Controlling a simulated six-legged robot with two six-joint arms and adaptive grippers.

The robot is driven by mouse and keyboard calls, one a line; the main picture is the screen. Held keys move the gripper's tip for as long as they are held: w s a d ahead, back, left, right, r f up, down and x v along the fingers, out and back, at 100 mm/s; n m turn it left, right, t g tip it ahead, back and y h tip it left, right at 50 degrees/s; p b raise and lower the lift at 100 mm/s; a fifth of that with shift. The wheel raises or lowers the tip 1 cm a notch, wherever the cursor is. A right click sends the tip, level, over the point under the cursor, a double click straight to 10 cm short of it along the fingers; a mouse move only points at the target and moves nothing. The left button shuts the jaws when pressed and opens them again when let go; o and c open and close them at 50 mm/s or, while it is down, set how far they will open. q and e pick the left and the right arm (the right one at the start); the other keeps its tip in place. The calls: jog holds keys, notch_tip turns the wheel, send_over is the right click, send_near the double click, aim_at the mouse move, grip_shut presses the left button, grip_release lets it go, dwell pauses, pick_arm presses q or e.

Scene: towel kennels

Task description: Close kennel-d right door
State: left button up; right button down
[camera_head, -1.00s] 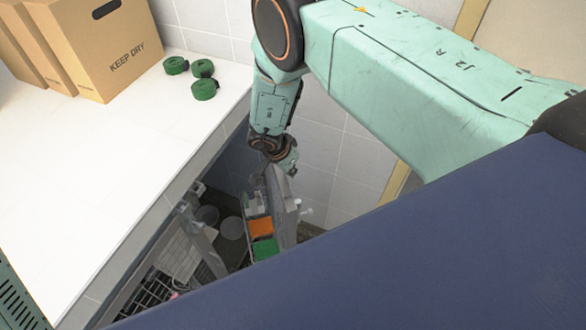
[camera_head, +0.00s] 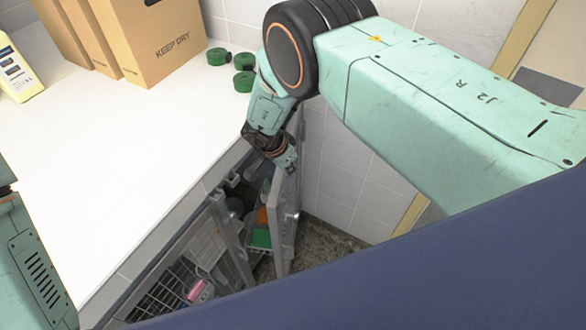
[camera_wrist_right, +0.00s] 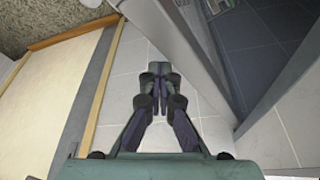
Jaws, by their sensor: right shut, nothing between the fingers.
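The grey kennel door (camera_head: 288,222) stands partly open, swung out from the kennel front under the white counter. I cannot read a kennel label on it. My right gripper (camera_head: 287,160) is shut and empty by the top of this door; the head view does not show clearly whether it touches. In the right wrist view the closed fingertips (camera_wrist_right: 156,76) lie beside a long grey panel (camera_wrist_right: 172,38), which looks like the door. My left arm shows at the left edge of the head view, but its gripper is out of view.
The white counter (camera_head: 120,150) carries cardboard boxes (camera_head: 150,45), green rolls (camera_head: 243,80) and a yellow bottle (camera_head: 18,72). A wire-barred door (camera_head: 185,285) is left of the opening. Inside is a green item (camera_head: 261,238). A tiled wall (camera_head: 350,165) stands behind my right arm.

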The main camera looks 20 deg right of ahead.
jog(key=shift+a, duration=0.15)
jog(key=shift+w+a, duration=0.1)
jog(key=shift+a, duration=0.15)
jog(key=shift+d+r, duration=0.1)
jog(key=shift+r, duration=0.05)
